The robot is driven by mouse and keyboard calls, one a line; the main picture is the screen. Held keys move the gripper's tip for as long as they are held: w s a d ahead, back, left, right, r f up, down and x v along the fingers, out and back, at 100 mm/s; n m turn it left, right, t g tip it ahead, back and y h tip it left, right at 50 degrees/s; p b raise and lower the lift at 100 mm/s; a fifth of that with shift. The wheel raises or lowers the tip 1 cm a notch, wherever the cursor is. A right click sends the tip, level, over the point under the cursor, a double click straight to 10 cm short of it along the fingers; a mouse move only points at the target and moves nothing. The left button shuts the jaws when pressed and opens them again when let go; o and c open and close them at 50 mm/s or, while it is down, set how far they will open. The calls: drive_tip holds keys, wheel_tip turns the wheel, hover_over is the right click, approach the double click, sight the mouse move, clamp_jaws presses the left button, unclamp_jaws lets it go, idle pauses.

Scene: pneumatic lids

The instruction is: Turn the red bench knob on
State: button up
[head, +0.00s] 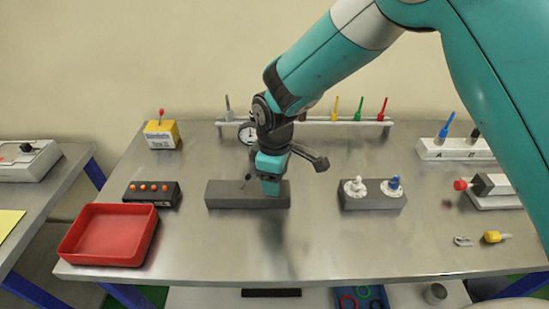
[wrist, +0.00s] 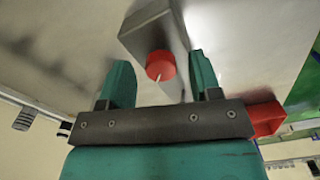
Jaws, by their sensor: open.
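The red knob (wrist: 160,65) shows in the wrist view on the face of a grey block. A thin white line on it points down and slightly left in the picture. The same grey block (head: 232,195) stands on the bench in the head view, where my gripper and arm hide the knob. My gripper (head: 271,188) is at the block's right part. In the wrist view its two teal fingers are apart, one on each side of the knob, with gaps showing, so it is open and holds nothing. I cannot tell how deep the knob sits between the fingers.
A red tray (head: 108,232) and a block with orange buttons (head: 150,187) are to the left. A grey block with white and blue knobs (head: 372,199) is to the right. Farther right is a red-ended fixture (head: 461,184). A rack (head: 345,122) stands behind.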

wheel_tip(320, 180, up, 17)
drive_tip(key=b, duration=0.2)
idle(0.3)
drive_tip(key=s+d+m+y, duration=0.1)
drive_tip(key=s+d+m, duration=0.1)
drive_tip(key=s+d, duration=0.2)
drive_tip(key=s+d+m+y, duration=0.1)
drive_tip(key=s+d, duration=0.3)
drive_tip(key=s, duration=0.7)
drive_tip(key=s+d+m+y, duration=0.2)
drive_tip(key=s+d+m, duration=0.2)
drive_tip(key=s, duration=0.3)
drive_tip(key=shift+s+d+r, duration=0.15)
drive_tip(key=shift+d+r, duration=0.2)
drive_tip(key=shift+d, duration=0.1)
